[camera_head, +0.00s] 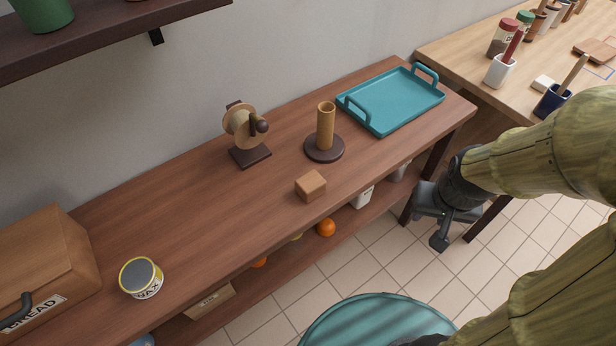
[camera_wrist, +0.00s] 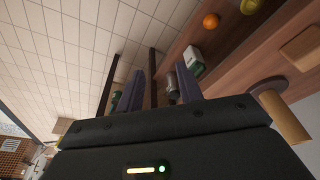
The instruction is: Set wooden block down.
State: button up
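The wooden block (camera_head: 311,185), a small light-brown cube, rests on the brown wooden counter (camera_head: 205,195) near its front edge. It also shows at the upper right of the wrist view (camera_wrist: 302,48). My gripper (camera_head: 424,228) is to the right of the block, beyond the counter's front edge and over the tiled floor. In the wrist view its two fingers (camera_wrist: 158,72) stand apart with nothing held between them.
An upright wooden cylinder on a dark round base (camera_head: 325,130) stands behind the block. A teal tray (camera_head: 392,98), a wooden wheel stand (camera_head: 246,135) and a wax tin (camera_head: 141,278) share the counter. A lower shelf holds oranges (camera_head: 326,227). Counter space left of the block is clear.

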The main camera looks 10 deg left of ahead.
jog(key=shift+o, duration=0.2)
jog(key=shift+s, duration=0.15)
jog(key=o, duration=0.4)
jog(key=shift+s, duration=0.1)
jog(key=o, duration=0.3)
jog(key=shift+a+r+n, duration=0.15)
jog(key=shift+a+n, duration=0.15)
jog(key=a+r+n+t+h+p, duration=0.1)
jog(key=a+n+h+p, duration=0.1)
jog(key=a+n+p, duration=0.3)
jog(key=a+r+n+t+h+p, duration=0.1)
jog(key=a+n+p, duration=0.4)
jog(key=a+n, duration=0.8)
jog(key=s+a+r+n+t+h+p, duration=0.1)
jog(key=a+r+n+t+h+p, duration=0.1)
jog(key=a+n+p, duration=0.3)
jog(key=shift+s+a+r+n+h+p, duration=0.2)
jog(key=shift+a+n, duration=0.55)
jog(key=shift+a, duration=0.85)
jog(key=shift+w+a+r+n+h+p, duration=0.25)
jog(key=shift+a+n, duration=0.45)
jog(key=shift+a, duration=0.95)
jog(key=shift+s+a+r+n+y+b, duration=0.25)
jog(key=shift+a+n, duration=0.5)
jog(key=shift+a, duration=0.85)
jog(key=shift+w, duration=0.1)
